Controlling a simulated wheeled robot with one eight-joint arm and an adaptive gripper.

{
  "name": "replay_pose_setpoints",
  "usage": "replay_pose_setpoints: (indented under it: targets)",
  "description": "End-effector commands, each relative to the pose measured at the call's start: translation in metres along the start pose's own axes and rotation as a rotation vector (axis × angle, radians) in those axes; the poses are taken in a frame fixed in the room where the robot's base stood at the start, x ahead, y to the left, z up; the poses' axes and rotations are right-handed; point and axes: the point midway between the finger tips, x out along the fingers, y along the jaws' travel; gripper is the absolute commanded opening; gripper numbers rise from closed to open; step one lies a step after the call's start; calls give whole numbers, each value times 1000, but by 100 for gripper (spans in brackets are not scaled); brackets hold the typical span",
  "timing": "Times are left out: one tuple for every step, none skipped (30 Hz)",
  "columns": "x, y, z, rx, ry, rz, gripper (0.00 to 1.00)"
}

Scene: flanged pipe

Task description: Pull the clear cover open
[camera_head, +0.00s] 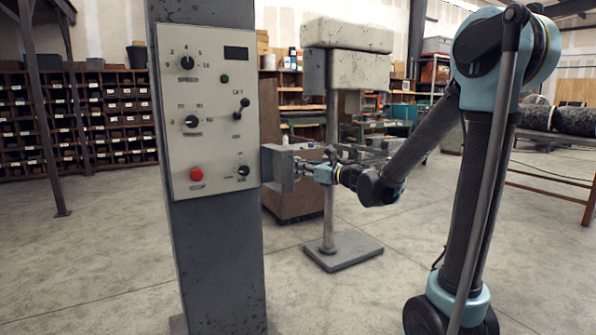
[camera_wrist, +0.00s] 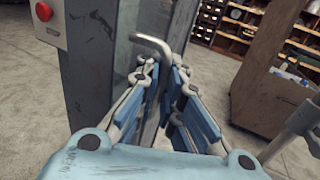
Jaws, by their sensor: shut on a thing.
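A grey box (camera_head: 276,170) is fixed to the right side of the pillar in the head view. In the wrist view, a pale, see-through-looking panel (camera_wrist: 127,45) stands beside the pillar; I take it for the clear cover. A bent metal handle (camera_wrist: 152,44) sticks out in front of it. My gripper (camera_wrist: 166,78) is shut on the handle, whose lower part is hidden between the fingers. In the head view my gripper (camera_head: 308,165) reaches the box from the right. How far the cover stands open cannot be told.
A grey pillar (camera_head: 214,255) carries a control panel (camera_head: 208,110) with knobs and a red button. A stand with a square base (camera_head: 342,250) and a brown cabinet (camera_head: 300,200) are close behind my gripper. Open floor (camera_head: 350,305) lies in front.

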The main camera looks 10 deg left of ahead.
Motion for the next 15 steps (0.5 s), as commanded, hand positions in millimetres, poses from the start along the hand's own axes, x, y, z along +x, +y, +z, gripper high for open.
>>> replay_pose_setpoints:
  targets:
    - [-2, -1, -1, -1, 1, -5, 0]
    - [-2, -1, -1, -1, 1, -5, 0]
    - [-2, -1, -1, -1, 1, -5, 0]
    - [-2, -1, -1, -1, 1, -5, 0]
    - [-2, -1, -1, -1, 1, -5, 0]
    - [-2, -1, -1, -1, 1, -5, 0]
    - [-2, -1, -1, -1, 1, -5, 0]
    - [-2, -1, -1, -1, 1, -5, 0]
    - [-2, -1, -1, -1, 1, -5, 9]
    - [-2, -1, -1, -1, 1, -5, 16]
    - [-2, -1, -1, -1, 1, -5, 16]
    - [-1, -1, -1, -1, 1, -4, 16]
    - [-1, 0, -1, -1, 1, -4, 16]
    - [-1, 0, -1, -1, 1, -3, 16]
    - [-1, 0, -1, -1, 1, -2, 16]
